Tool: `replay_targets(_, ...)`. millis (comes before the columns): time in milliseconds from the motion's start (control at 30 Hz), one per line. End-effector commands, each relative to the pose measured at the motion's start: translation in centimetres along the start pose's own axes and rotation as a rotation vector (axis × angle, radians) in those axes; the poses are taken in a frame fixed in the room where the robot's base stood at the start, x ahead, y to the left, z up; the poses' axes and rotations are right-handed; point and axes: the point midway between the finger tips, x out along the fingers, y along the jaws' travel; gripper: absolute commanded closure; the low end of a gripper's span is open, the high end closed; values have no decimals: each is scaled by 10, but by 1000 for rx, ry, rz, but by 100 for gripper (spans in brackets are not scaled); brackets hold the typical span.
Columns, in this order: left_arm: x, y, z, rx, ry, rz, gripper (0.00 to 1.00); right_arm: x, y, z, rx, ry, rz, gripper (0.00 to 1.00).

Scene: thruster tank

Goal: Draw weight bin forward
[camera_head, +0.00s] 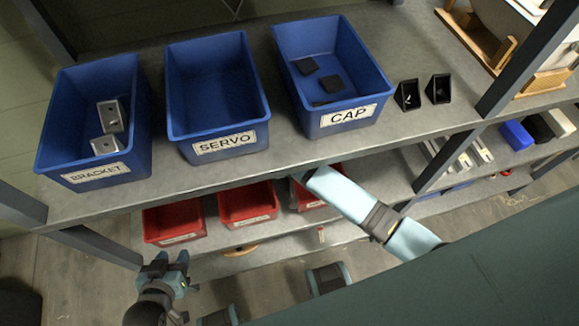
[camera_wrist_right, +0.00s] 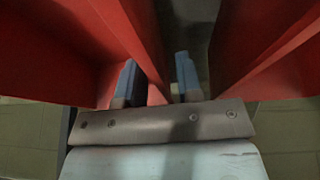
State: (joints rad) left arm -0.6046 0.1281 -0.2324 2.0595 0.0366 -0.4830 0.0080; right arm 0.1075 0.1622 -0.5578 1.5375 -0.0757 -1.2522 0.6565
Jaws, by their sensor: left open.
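Several red bins stand on the lower shelf: a left one (camera_head: 174,222), a middle one (camera_head: 248,204) and a right one (camera_head: 306,197) partly hidden by my right arm. Their labels are too small to read, so I cannot tell which is the weight bin. In the right wrist view, my right gripper (camera_wrist_right: 158,82) has its fingers apart on both sides of a red bin wall (camera_wrist_right: 153,60), with a dark gap beside the right finger. The head view hides this gripper. My left gripper (camera_head: 168,264) is open and empty, below and in front of the left red bin.
The upper shelf (camera_head: 215,177) overhangs the red bins. It holds blue bins labelled BRACKET (camera_head: 85,165), SERVO (camera_head: 218,138) and CAP (camera_head: 345,105), plus two black brackets (camera_head: 408,95). A grey post (camera_head: 445,160) stands right of my right arm. Floor shows at lower left.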

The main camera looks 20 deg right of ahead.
Motion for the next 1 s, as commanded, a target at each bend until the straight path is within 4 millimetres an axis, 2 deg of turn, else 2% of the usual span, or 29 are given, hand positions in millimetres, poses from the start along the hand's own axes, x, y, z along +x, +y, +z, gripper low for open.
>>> replay_targets(133, 0, 2, -4, -1, 12, 3, 57, 13, 0, 0, 0, 0, 1, 67)
replay_targets(467, 1, 7, -4, -12, 12, 5, 57, 16, 0, 0, 1, 1, -1, 67)
replay_targets(633, 2, 6, -2, -12, 9, 5, 57, 16, 0, 0, 0, 1, 0, 100)
replay_targets(1000, -1, 3, -3, 0, 3, 4, 57, 15, 2, 1, 0, -1, 0, 100)
